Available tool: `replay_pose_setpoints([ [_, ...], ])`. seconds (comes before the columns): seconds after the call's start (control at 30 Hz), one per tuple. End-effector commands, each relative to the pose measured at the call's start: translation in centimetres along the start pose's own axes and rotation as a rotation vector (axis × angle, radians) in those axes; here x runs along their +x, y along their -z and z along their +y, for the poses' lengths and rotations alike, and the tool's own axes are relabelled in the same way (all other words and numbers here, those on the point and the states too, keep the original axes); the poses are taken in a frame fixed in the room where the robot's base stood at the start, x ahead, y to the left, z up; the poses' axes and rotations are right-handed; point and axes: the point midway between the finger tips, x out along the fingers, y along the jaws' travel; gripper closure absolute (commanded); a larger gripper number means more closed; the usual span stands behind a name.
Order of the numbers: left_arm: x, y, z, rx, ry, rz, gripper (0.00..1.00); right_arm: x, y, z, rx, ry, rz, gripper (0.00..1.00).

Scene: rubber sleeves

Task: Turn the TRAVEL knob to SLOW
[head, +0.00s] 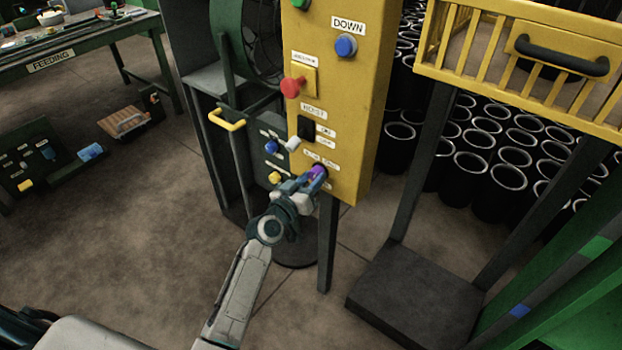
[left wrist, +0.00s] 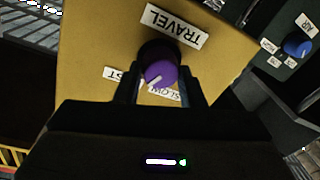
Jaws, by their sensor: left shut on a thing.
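The TRAVEL knob is a purple dial (left wrist: 161,74) on the yellow control panel (left wrist: 92,45); in the head view the knob (head: 317,172) shows low on the panel's front. My left gripper (head: 309,181) is shut on it, with one finger on each side in the left wrist view (left wrist: 161,82). The TRAVEL label (left wrist: 174,26) appears upside down above the knob. The SLOW label (left wrist: 165,94) is below it, partly hidden, and the other end label (left wrist: 121,73), reading "ST" in part, is at left. The knob's white mark points down-left, between the two labels. My right gripper is out of view.
Above the knob, the panel has a black HOIST switch (head: 306,128), a red button (head: 292,87) and a blue DOWN button (head: 346,45). A darker box with a blue knob (head: 271,147) stands close to the left. A yellow railing (head: 480,95) and black sleeves (head: 470,165) are at right.

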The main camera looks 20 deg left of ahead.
Motion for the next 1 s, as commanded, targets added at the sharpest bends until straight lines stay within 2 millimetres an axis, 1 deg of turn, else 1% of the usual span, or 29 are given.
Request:
replay_pose_setpoints([
  [0.17,0.0,0.2,0.0,-0.131,0.004,-0.013,0.87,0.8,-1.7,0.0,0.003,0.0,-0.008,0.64],
  [0.4,0.0,0.2,0.0,-0.356,0.009,-0.031,0.87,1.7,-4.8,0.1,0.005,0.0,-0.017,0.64],
  [0.7,0.0,0.2,-0.1,-0.631,0.015,-0.053,0.87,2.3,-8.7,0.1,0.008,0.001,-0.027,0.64],
  [1.0,0.0,0.2,-0.2,-0.837,0.02,-0.07,0.87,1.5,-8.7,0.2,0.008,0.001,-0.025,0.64],
])
